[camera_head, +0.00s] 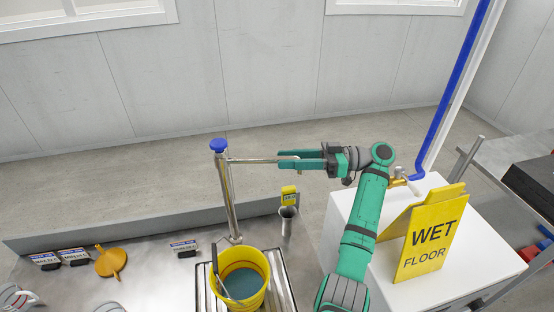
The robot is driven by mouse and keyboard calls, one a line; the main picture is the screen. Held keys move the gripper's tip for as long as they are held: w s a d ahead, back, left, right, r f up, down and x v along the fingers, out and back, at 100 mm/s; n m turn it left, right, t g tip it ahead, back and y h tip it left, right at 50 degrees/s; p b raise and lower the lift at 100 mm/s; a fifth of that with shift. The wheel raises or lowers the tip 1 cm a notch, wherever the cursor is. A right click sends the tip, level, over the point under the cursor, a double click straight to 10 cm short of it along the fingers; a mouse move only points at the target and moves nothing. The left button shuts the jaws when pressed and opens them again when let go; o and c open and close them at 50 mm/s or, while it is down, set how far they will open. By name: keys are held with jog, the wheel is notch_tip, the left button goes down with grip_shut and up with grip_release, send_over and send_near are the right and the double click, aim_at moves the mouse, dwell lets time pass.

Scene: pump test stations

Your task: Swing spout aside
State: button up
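The chrome spout (255,160) runs sideways to the right from the top of an upright metal post (230,205) with a blue cap (219,145). My gripper (285,160) is at the spout's right end, its green fingers pointing left. The spout's tip shows between the two fingers. The gap between them is narrow, and I cannot tell whether they press on the spout. A yellow bucket (223,301) with bluish-grey liquid and a metal handle or tool inside stands below, near the post's foot. The spout's end is to the right of the bucket in the picture.
A yellow wet floor sign (431,238) stands on a white cabinet (480,262) beside my arm. A metal cup-like tube (287,222) and a yellow tag (289,193) are right of the post. An orange funnel (111,262) and several labels lie on the bench at left.

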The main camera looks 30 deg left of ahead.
jog(key=shift+v, duration=1.55)
